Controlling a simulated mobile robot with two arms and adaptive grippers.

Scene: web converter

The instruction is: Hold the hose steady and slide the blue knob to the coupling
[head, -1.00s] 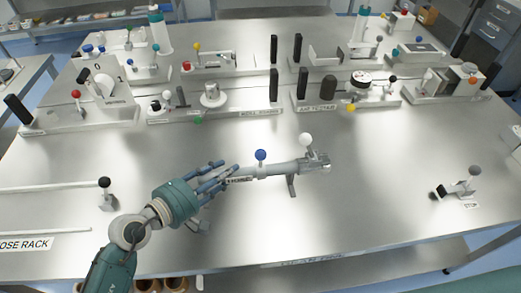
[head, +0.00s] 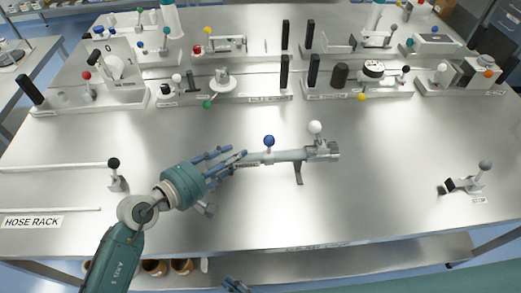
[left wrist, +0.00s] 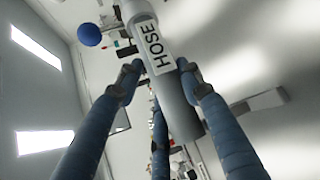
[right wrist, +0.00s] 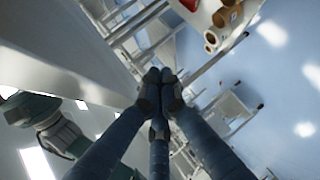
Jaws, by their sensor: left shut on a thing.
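The grey hose (head: 291,156) lies horizontally above the middle of the table, with a blue knob (head: 269,141) standing up from it. A white ball knob (head: 315,127) stands at the metal coupling (head: 330,152) on the hose's right end. My left gripper (head: 238,158) is shut on the hose's left end, beside its label. The left wrist view shows the hose (left wrist: 174,85) between the fingers and the blue knob (left wrist: 89,35) beyond them. My right gripper's fingertips (head: 234,286) show at the bottom edge, below the table front. In the right wrist view its fingers (right wrist: 161,80) meet, empty.
The table (head: 375,190) is clear around the hose. Fixtures with coloured knobs line the back. A hose rack (head: 32,222) and black-knobbed post (head: 114,165) are at left, and a small grey-knobbed fixture (head: 468,182) at right. The table's front edge (head: 310,246) lies above my right gripper.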

